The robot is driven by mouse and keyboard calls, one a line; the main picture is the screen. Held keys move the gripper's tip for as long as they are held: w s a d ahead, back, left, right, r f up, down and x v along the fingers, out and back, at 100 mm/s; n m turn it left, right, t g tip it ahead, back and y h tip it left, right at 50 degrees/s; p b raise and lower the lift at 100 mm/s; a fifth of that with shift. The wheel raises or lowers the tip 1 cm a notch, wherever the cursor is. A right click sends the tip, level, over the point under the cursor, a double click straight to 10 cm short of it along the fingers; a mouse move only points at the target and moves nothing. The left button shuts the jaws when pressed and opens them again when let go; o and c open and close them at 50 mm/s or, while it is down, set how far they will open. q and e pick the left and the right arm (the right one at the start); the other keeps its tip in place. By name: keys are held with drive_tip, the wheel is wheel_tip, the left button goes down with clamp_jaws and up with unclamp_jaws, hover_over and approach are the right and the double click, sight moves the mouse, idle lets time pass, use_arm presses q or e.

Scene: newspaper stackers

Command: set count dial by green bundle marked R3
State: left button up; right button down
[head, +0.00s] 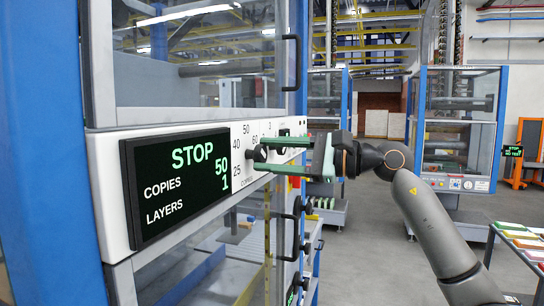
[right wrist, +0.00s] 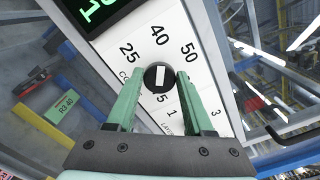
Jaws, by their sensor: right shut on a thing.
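The copies dial, a round black knob (head: 259,153), sits on the white panel among the numbers 25, 40, 50 and 60. In the right wrist view the dial (right wrist: 158,77) carries a white mark. My right gripper (head: 263,156) has its green fingers on both sides of the knob and is shut on it. The display (head: 180,180) reads STOP, COPIES 50, LAYERS 1. A green bundle (right wrist: 67,110) with a label that seems to read R3:40 shows at the lower left of the right wrist view. My left gripper is out of view.
A second black knob (head: 284,133), by the layers numbers, sits just beyond on the same panel. Black door handles (head: 291,62) stick out above and below the panel. A table with coloured bundles (head: 525,241) stands at the right. The floor between is open.

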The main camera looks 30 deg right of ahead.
drive_tip(key=shift+n, duration=0.6)
drive_tip(key=shift+c, duration=1.5)
unclamp_jaws()
drive_tip(key=shift+s+d+f, duration=0.1)
drive_tip(key=shift+s+d, duration=0.25)
drive_tip(key=b+v, duration=0.4)
drive_tip(key=v, duration=0.7)
drive_tip(key=shift+s, duration=0.25)
drive_tip(key=shift+d, duration=0.15)
